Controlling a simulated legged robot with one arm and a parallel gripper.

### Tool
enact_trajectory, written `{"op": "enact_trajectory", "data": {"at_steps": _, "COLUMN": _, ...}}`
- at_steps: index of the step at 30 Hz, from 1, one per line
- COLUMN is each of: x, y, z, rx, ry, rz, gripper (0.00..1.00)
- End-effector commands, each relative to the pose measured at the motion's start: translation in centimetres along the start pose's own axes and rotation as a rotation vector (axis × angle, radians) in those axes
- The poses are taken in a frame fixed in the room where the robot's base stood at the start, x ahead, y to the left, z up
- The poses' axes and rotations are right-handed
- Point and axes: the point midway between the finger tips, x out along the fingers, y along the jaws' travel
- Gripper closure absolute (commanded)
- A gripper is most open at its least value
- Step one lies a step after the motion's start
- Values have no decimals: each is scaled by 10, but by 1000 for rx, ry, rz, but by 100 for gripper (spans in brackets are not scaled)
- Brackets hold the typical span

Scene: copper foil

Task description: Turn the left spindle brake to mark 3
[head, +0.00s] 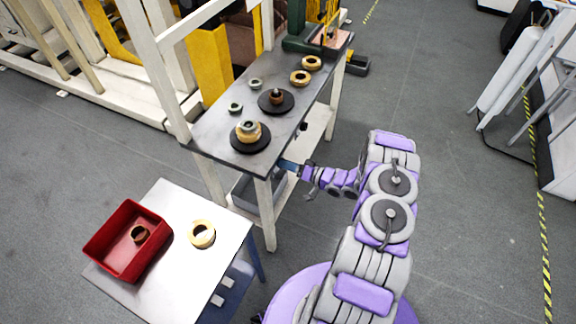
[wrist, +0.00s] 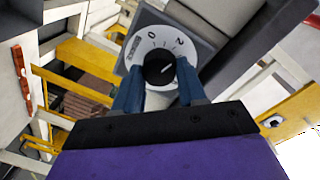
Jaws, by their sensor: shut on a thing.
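The brake dial (wrist: 139,46) is a pale round plate with tick marks in the wrist view. The figures 0 and 2 are readable near its upper edge. Its black knob (wrist: 158,70) sits between the two blue fingers of my gripper (wrist: 159,79), which is shut on it. A short white line on the knob points up and to the right; I cannot tell the exact mark. In the head view my gripper (head: 289,166) is at the bench's front side, below the near spindle disc (head: 240,145). The dial is hidden there.
The dark bench top (head: 212,131) carries rings, nuts and a second spindle disc (head: 289,104). A small black part (head: 303,127) shows on the bench's front edge. A red bin (head: 112,262) and a yellow ring (head: 202,234) sit on the pale side table (head: 172,199). Open floor lies right.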

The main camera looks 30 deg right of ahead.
Motion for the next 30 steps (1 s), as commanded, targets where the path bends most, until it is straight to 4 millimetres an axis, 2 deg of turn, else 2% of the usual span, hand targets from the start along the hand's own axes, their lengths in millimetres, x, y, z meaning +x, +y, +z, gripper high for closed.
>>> {"op": "enact_trajectory", "data": {"at_steps": 1, "x": -1, "y": 2, "z": -6, "rx": 32, "ry": 8, "rz": 4, "gripper": 90}}
{"op": "enact_trajectory", "data": {"at_steps": 13, "x": 0, "y": 4, "z": -6, "rx": 273, "ry": -9, "rz": 1, "gripper": 90}}
{"op": "enact_trajectory", "data": {"at_steps": 30, "x": -1, "y": 4, "z": -5, "rx": 338, "ry": -13, "rz": 1, "gripper": 90}}
